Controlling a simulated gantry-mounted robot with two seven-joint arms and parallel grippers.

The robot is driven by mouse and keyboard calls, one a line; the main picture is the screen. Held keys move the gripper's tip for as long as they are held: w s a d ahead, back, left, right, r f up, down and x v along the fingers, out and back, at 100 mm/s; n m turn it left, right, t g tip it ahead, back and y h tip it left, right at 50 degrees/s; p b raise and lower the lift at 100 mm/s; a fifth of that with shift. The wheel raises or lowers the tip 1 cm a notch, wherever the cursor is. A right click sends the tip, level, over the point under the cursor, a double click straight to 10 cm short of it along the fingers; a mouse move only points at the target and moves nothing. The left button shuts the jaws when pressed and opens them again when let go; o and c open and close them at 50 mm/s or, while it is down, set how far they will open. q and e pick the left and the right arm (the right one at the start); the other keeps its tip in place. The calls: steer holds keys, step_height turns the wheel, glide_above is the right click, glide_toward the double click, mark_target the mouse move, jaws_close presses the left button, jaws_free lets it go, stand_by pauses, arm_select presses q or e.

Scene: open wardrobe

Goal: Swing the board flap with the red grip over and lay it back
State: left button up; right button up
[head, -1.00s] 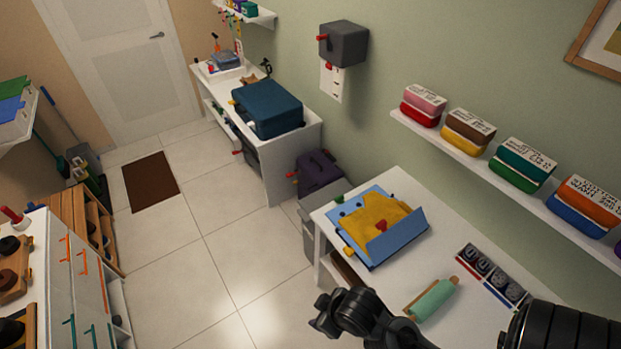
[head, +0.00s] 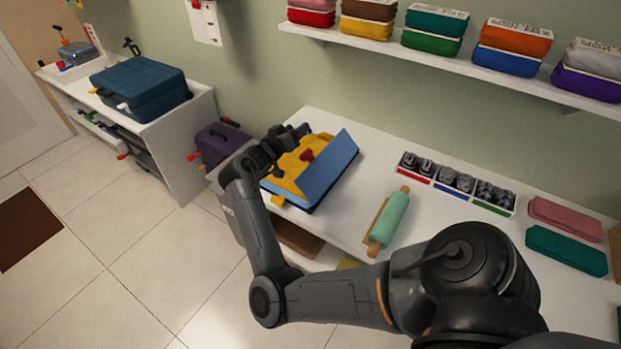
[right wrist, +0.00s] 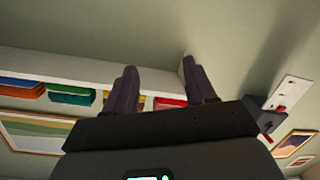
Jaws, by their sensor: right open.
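A blue folding board (head: 324,180) with a yellow garment (head: 288,183) on it lies on the white table. Its right-hand flap (head: 334,164) stands tilted up. A small red piece (head: 307,155) shows against the yellow cloth; I cannot tell whether it is the red grip. A yellow tab (head: 278,201) is at the front edge. My right gripper (head: 283,136) is at the board's far left side, hiding that part; contact cannot be told. Its fingers also show in the right wrist view (right wrist: 158,88), apart with nothing between them. My left gripper is out of view.
On the white table (head: 345,226), a green rolling pin (head: 388,222) lies right of the board, with a sectioned tray (head: 457,184) behind it. Pink (head: 563,217) and teal (head: 566,250) folded cloths lie farther right. A loaded shelf (head: 385,46) runs along the wall above.

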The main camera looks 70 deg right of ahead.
mark_target(309, 158)
steer(key=w+a+f+g+y+b, duration=0.1)
steer(key=a+f+g+y+b, duration=0.25)
steer(key=a+f+b, duration=0.45)
steer(key=shift+n+g, duration=0.4)
steer(key=shift+g, duration=0.05)
steer(key=x, duration=0.7)
steer(key=w+x, duration=0.1)
steer(key=x, duration=0.3)
steer(key=shift+d+f, duration=0.1)
steer(key=shift+f, duration=0.3)
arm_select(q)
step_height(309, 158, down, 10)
arm_select(e)
steer(key=shift+s+d+f, duration=0.15)
steer(key=shift+s+d, duration=0.2)
steer(key=shift+d, duration=0.25)
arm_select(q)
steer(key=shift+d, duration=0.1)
arm_select(e)
steer(key=c, duration=0.9)
jaws_close()
